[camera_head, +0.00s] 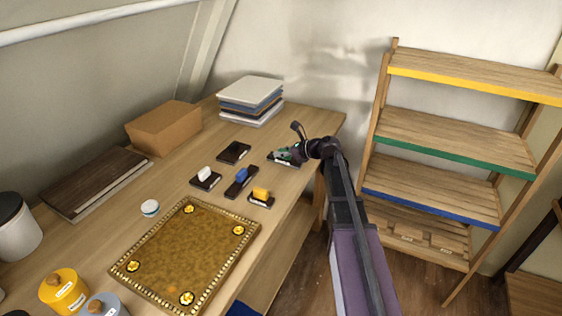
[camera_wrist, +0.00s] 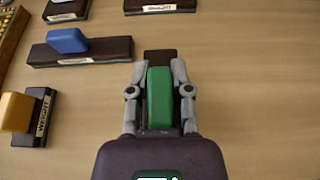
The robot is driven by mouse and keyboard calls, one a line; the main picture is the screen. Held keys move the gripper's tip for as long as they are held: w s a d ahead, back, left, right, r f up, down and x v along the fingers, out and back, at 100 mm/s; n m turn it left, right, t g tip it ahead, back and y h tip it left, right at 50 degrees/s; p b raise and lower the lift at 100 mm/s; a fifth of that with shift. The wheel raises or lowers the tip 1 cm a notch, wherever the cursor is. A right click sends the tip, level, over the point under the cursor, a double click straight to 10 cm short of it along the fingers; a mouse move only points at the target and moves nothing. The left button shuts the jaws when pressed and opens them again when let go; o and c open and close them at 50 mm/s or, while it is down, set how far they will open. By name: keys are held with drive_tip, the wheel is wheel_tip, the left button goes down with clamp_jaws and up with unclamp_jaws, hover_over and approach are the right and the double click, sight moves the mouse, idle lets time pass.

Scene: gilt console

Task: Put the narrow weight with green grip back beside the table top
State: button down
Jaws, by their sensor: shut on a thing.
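The narrow weight with green grip (camera_head: 282,153) is at the right side of the wooden table in the head view. In the wrist view its green grip (camera_wrist: 159,98) stands upright between my fingers, with its dark narrow base (camera_wrist: 160,56) below and ahead. My gripper (camera_wrist: 159,70) is shut on the green grip; it also shows in the head view (camera_head: 296,152). Whether the base touches the table is hard to tell. The ornate gilt table top (camera_head: 185,254) with four corner studs lies flat at the table's front, apart from the weight.
Near the weight lie weights with blue (camera_head: 241,176), white (camera_head: 205,174) and yellow (camera_head: 261,194) grips and a dark one (camera_head: 234,152). Shelves (camera_head: 450,130) stand right.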

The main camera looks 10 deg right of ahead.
sight(281, 159)
drive_tip(key=shift+f+b, duration=1.4)
drive_tip(key=shift+f, duration=0.25)
drive_tip(key=shift+f, duration=0.1)
drive_tip(key=c, duration=0.5)
unclamp_jaws()
drive_tip(key=shift+c, duration=0.2)
drive_tip(key=shift+r, duration=0.25)
drive_tip(key=p+v, duration=0.4)
drive_tip(key=v, duration=0.8)
drive_tip(key=shift+p, duration=0.3)
drive_tip(key=shift+s, duration=0.1)
